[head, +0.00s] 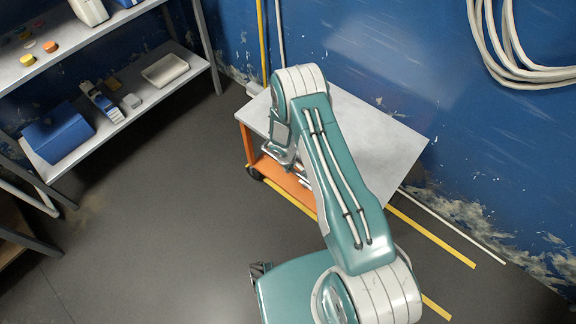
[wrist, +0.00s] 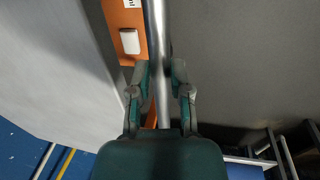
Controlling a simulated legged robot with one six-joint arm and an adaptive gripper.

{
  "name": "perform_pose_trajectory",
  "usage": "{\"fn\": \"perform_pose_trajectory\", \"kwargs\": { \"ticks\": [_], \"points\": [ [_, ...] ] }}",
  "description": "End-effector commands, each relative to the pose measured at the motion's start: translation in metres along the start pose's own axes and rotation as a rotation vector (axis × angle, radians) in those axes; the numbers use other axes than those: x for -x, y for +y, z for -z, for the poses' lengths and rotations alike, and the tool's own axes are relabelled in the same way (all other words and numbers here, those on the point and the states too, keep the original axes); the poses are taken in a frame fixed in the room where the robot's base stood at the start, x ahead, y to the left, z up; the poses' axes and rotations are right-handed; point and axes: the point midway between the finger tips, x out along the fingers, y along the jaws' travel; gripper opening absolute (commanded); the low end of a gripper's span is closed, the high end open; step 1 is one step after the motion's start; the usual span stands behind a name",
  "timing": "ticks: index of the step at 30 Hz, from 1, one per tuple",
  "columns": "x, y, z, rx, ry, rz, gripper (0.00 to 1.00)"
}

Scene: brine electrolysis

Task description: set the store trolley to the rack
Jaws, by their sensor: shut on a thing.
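The store trolley (head: 365,132) stands by the blue wall in the head view, with a pale grey top, an orange lower body and a dark caster. In the wrist view its grey top (wrist: 60,75) is at the left and its orange part at the top. My gripper (wrist: 160,80) is shut on the trolley's round metal handle bar (wrist: 156,30), which runs between the two fingers. In the head view my arm hides part of the trolley. The rack (head: 150,103) stands apart at the left, across open floor.
The rack's shelves carry a blue bin (head: 58,133), a white tray (head: 165,69) and small coloured items. Yellow floor lines (head: 430,236) and a pale pipe (head: 455,226) lie near the wall. A coiled hose (head: 510,60) hangs at right. Dark floor between trolley and rack is clear.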

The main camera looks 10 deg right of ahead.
Motion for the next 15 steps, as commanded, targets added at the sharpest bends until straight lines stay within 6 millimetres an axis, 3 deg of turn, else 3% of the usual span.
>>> {"fn": "perform_pose_trajectory", "kwargs": {
  "ticks": [8,9,10,15],
  "points": [
    [0.0012,0.0000,0.0073,0.003,0.013,-0.005,0.00],
    [0.0012,0.0001,0.0075,0.003,0.013,-0.005,0.43],
    [0.0013,0.0001,0.0075,0.003,0.013,-0.005,0.56],
    [0.0013,0.0000,0.0056,0.002,0.009,-0.005,0.59]
  ]
}}
